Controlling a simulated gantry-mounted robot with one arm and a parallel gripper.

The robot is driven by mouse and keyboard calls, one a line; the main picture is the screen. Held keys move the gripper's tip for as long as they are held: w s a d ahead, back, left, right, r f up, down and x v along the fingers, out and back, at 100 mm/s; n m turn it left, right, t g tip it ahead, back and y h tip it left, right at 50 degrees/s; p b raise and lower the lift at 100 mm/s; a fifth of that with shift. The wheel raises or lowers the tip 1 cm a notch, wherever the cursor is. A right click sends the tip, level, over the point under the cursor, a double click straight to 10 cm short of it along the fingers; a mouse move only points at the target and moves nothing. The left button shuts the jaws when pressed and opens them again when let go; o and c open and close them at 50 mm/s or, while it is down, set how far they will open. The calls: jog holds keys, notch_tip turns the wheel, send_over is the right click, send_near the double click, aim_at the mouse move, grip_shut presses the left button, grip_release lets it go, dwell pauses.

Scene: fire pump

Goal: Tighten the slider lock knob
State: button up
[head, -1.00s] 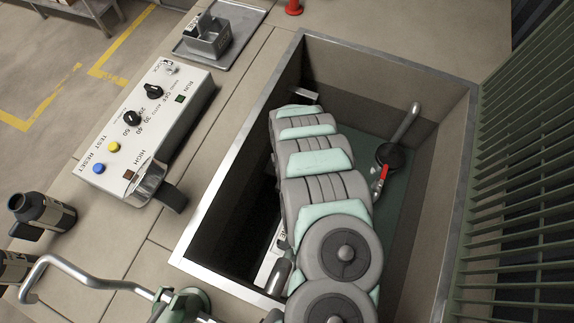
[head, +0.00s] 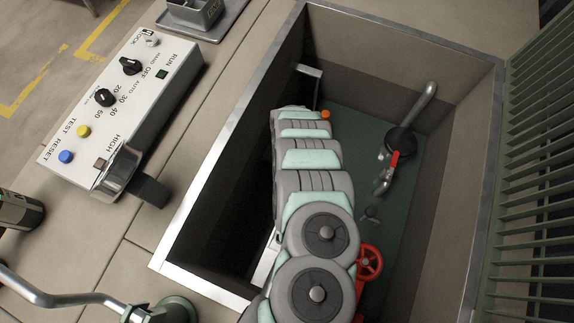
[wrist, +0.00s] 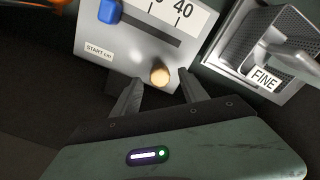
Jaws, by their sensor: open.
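In the wrist view, a round brass-coloured knob (wrist: 160,75), which looks like the slider lock knob, sits near the lower edge of a pale slider panel (wrist: 122,62). A blue slider handle (wrist: 109,12) stands at the upper left of that panel, by a dark slot and a scale marked 40. My gripper (wrist: 160,84) is open, with one finger on each side of the brass knob in the picture. I cannot tell whether either finger touches it. In the head view my arm reaches down into the pit, and my gripper is hidden.
A metal mesh holder marked FINE (wrist: 263,78) stands close to the panel's right. In the head view, the pit (head: 450,190) has a metal rim, a red handwheel (head: 369,262), a red-handled valve (head: 390,165) and pipes. A control box (head: 130,105) lies left of the pit.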

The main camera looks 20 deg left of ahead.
jog(key=shift+w+f, duration=0.1)
jog(key=shift+f, duration=0.95)
jog(key=shift+c, duration=0.4)
grip_shut()
